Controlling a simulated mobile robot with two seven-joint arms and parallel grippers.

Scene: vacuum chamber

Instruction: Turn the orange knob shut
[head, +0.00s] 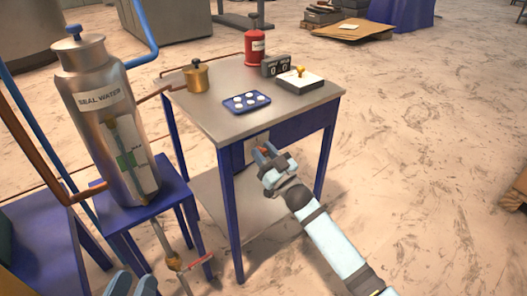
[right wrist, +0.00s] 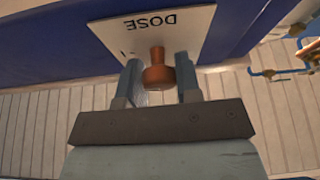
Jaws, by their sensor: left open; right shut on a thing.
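The orange knob (right wrist: 158,75) sticks out from a white plate marked DOSE (right wrist: 190,22) on the blue front of the table. My right gripper (right wrist: 159,82) has one finger on each side of the knob and is shut on it. In the head view my right gripper (head: 267,155) is at the same plate (head: 256,143), and it mostly hides the knob there.
A SEAL WATER tank (head: 95,100) stands left.

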